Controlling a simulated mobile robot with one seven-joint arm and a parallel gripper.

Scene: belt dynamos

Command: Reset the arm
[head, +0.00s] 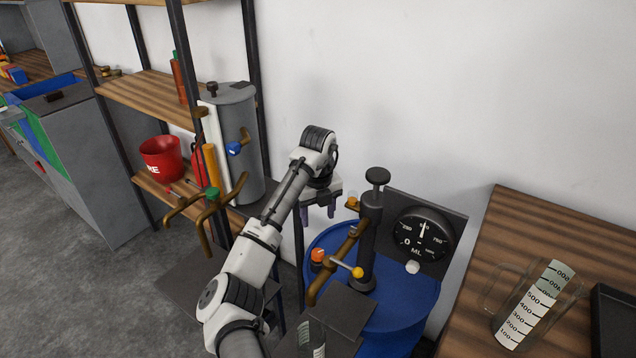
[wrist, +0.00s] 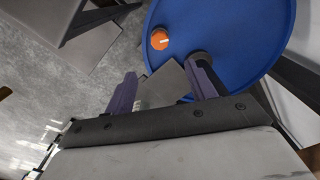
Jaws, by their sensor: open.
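My arm reaches up from the bottom of the head view. My gripper (head: 320,212) points down, left of the pump on the blue drum. In the wrist view my gripper (wrist: 162,90) has its two purple fingers wide apart with nothing held between them. The blue drum (wrist: 225,30) lies below and beyond the fingers, with an orange knob (wrist: 160,39) on its top. The drum also shows in the head view (head: 405,305).
A pump (head: 371,235) and a black dial gauge (head: 422,235) stand at the drum. A clear measuring jug (head: 530,305) is on the wooden table (head: 510,225) at right. A shelf with a red bucket (head: 161,158) and a grey cylinder (head: 238,140) stands at left.

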